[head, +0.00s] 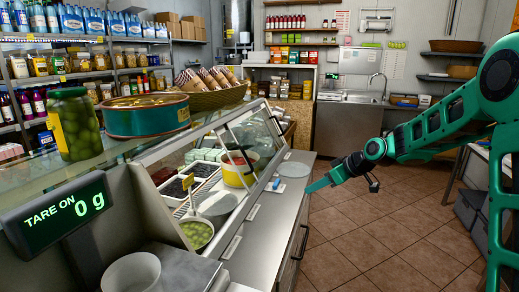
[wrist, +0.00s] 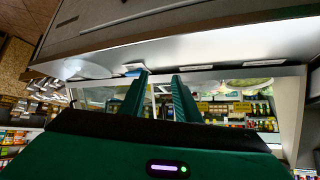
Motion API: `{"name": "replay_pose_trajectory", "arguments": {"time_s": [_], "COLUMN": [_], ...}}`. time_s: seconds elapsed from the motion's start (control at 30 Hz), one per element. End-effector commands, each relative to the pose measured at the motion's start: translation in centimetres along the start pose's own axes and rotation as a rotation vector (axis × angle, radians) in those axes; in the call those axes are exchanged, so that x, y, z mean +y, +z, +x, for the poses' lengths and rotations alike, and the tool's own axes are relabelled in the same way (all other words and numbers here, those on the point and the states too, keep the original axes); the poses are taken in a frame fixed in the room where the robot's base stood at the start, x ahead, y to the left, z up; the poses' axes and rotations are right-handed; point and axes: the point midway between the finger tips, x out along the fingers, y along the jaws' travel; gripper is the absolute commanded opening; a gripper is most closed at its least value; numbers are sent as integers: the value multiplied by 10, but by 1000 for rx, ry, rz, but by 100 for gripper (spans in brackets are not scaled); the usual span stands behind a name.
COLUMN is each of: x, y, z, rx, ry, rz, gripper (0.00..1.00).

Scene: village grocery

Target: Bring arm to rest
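My gripper (head: 318,184) is at the end of my green arm, which reaches in from the right side of the head view. It is in the air beside the steel counter (head: 262,238), with its fingers pointing left toward the counter edge. In the wrist view my gripper (wrist: 160,76) has its two fingers apart, with nothing held between them. Whether the fingertips are over the counter edge or just short of it, I cannot tell.
The glass display case (head: 255,130) holds tubs and trays. A jar of olives (head: 74,128) and a green tin (head: 145,115) stand on top, behind the scale display (head: 60,215). A round white plate (head: 293,169) lies on the counter. The tiled floor (head: 390,225) is clear.

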Motion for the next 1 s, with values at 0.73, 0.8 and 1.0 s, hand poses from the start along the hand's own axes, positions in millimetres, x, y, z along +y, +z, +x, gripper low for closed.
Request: {"name": "replay_pose_trajectory", "arguments": {"time_s": [0.73,0.8,1.0], "x": [-103,-124,-174], "y": [267,290,336], "z": [-288,-306,-339], "rx": [-563,-592,-646], "ry": [458,488,537], "rz": [880,977,1187], "gripper": [30,30,30]}}
